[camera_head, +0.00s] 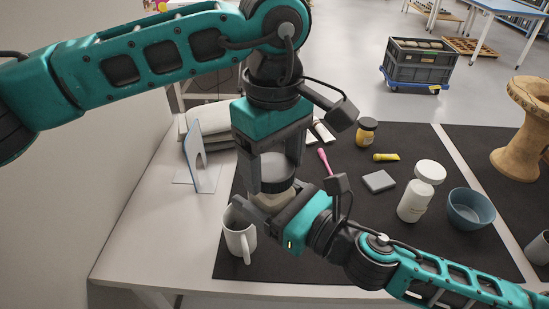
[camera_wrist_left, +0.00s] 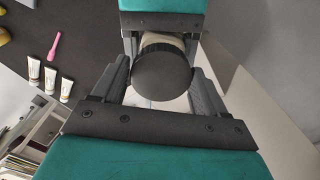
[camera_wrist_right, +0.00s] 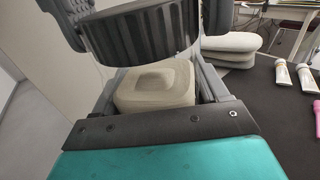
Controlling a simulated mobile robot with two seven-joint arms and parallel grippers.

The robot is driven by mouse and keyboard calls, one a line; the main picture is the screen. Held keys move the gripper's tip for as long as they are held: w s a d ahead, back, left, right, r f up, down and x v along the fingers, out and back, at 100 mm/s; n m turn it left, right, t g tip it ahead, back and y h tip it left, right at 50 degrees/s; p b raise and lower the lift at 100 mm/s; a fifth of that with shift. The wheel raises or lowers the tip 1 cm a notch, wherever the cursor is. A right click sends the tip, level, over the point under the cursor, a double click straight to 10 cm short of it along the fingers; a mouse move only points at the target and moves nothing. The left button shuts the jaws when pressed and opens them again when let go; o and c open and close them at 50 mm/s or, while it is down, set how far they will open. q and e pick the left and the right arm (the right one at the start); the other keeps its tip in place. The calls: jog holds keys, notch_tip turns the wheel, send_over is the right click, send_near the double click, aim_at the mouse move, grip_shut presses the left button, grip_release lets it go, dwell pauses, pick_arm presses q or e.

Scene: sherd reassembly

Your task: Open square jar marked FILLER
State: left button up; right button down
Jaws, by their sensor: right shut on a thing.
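The square jar (camera_head: 276,197) has a beige body and a wide, round, dark lid (camera_head: 272,165) with a ribbed side. My right gripper (camera_head: 268,203) is shut on the body, which shows between its fingers in the right wrist view (camera_wrist_right: 153,88). My left gripper (camera_head: 273,178) points down from above with its fingers open on either side of the lid. The lid's flat top fills the space between them in the left wrist view (camera_wrist_left: 162,78). I cannot tell whether the lid is seated on the body. No FILLER marking is readable.
A white mug (camera_head: 240,240) stands close by at the mat's left edge. A white bottle (camera_head: 413,203), blue bowl (camera_head: 470,209), grey block (camera_head: 378,182) and amber jar (camera_head: 366,133) stand to the right. A bracket-like stand (camera_head: 196,155) is at the left. The front middle of the mat is clear.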

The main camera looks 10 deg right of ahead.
pick_arm(q)
jog(key=shift+d+r, duration=0.1)
jog(key=shift+d, duration=0.05)
jog(key=c, duration=0.6)
jog(key=n, duration=0.6)
jog(key=shift+w+n, duration=0.15)
jog(key=shift+n, duration=0.25)
jog(key=n, duration=0.5)
jog(key=shift+w, duration=0.1)
jog(key=n, duration=0.7)
jog(key=shift+w+r, duration=0.1)
jog(key=shift+w, duration=0.05)
jog(key=shift+r, duration=0.15)
jog(key=shift+r, duration=0.9)
